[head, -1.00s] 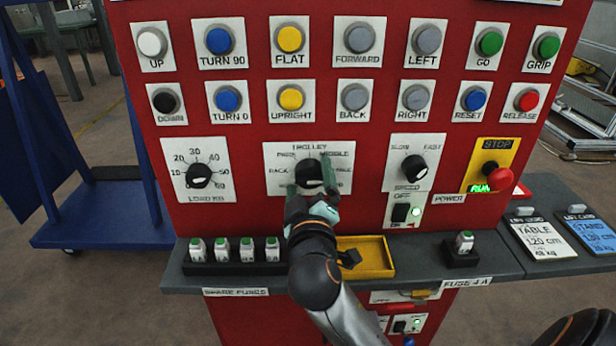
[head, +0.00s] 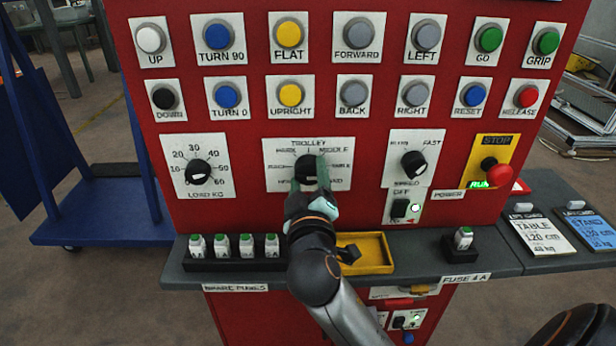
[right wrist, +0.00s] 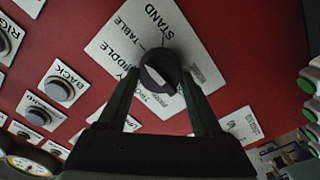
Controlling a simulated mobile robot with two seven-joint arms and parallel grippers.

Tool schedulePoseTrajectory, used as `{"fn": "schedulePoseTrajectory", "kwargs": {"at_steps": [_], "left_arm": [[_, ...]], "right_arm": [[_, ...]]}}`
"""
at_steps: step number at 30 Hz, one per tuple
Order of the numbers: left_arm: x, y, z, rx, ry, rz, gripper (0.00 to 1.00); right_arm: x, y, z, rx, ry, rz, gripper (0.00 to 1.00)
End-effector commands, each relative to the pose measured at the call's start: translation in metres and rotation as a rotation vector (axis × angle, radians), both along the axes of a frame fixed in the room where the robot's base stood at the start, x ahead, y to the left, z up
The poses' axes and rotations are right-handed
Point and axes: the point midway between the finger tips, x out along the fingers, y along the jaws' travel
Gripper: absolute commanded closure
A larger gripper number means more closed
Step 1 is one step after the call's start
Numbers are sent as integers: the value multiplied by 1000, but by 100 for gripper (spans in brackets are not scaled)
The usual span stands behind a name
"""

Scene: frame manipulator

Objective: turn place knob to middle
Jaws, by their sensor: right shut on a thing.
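The place knob (head: 306,172) is a black round dial on a white plate (head: 342,183) headed TROLLEY, low in the middle of the red panel. My right gripper (head: 307,172) reaches up from below and is shut on the knob, one green finger on each side. In the right wrist view the knob (right wrist: 160,73) sits between the two fingertips (right wrist: 161,85) and shows a pale mark on its face. STAND, TABLE and MIDDLE labels can be partly read around it. I cannot tell which label the mark points to. My left gripper is not in view.
The load knob (head: 198,172) is to the left, the speed knob (head: 413,165) to the right. Push buttons fill two rows above. The ledge below holds several spare fuses (head: 233,246), a yellow tray (head: 375,250) and a single fuse (head: 463,239).

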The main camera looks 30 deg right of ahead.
Motion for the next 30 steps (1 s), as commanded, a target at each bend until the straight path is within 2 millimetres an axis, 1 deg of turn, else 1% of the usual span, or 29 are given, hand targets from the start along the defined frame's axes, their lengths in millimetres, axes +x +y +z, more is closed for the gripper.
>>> {"fn": "schedulePoseTrajectory", "kwargs": {"at_steps": [8, 11, 16, 21, 27, 30], "left_arm": [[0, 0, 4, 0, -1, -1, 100], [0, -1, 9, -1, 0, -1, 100], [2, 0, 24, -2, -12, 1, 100], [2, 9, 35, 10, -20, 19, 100], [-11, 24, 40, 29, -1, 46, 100], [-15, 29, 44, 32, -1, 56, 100]], "right_arm": [[0, 0, 1, -16, 11, 1, 89], [0, 0, 3, -44, 26, 1, 89], [1, 0, 4, -127, 78, 1, 89], [1, 1, 5, -245, 152, 0, 89], [1, 1, 4, -390, 240, 1, 89], [1, 1, 3, -457, 280, 2, 89]]}}
